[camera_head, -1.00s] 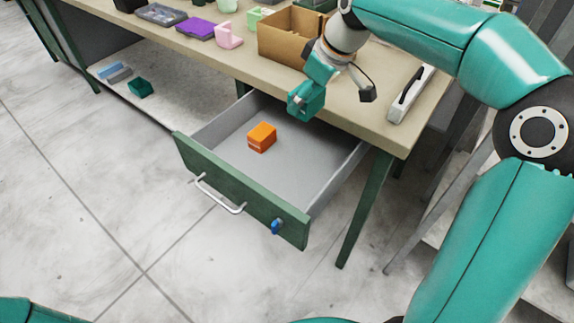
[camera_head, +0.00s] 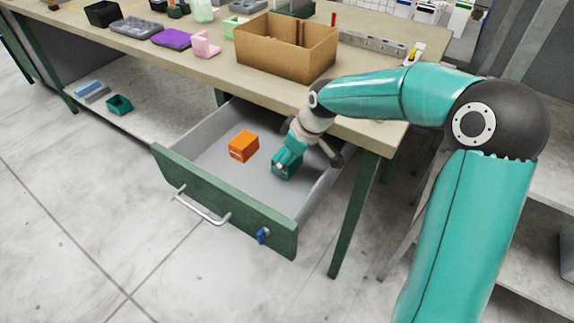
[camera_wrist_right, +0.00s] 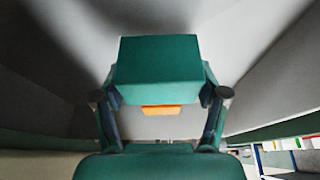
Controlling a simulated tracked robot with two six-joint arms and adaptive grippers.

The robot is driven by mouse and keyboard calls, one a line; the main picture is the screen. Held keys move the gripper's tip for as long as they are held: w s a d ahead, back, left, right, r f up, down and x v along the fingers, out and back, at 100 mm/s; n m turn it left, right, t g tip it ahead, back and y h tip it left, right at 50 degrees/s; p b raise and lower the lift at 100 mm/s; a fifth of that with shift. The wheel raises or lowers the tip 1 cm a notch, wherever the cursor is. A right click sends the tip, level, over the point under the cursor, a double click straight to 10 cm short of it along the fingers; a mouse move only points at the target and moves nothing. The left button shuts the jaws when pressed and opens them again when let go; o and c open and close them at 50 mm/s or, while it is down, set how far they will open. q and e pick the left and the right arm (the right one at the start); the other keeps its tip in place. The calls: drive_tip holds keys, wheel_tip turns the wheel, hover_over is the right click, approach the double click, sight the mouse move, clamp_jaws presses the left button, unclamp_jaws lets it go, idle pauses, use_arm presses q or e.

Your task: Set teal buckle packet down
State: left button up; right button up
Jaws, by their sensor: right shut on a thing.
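The teal buckle packet (camera_head: 285,167) is a small box low inside the open drawer (camera_head: 212,168), on the right side. My right gripper (camera_head: 291,155) reaches down over the drawer's right part and is shut on the packet. In the right wrist view the packet (camera_wrist_right: 158,65) sits between the two fingers of the gripper (camera_wrist_right: 161,98). I cannot tell whether its underside touches the drawer floor. An orange box (camera_head: 243,147) stands in the drawer to the left of the packet, apart from it; it also shows partly hidden in the wrist view (camera_wrist_right: 162,110). My left gripper is not in view.
The drawer has a green front with a metal handle (camera_head: 203,207) and a blue key (camera_head: 263,236). On the table above stand a cardboard box (camera_head: 265,60), a purple tray (camera_head: 171,39) and a pink holder (camera_head: 205,45). The drawer's front floor is clear.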

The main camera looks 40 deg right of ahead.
drive_tip(key=shift+f, duration=1.2)
drive_tip(key=shift+f, duration=0.15)
drive_tip(key=o, duration=1.1)
drive_tip(key=p+v, duration=0.1)
drive_tip(key=v, duration=1.1)
drive_tip(key=shift+s, duration=0.1)
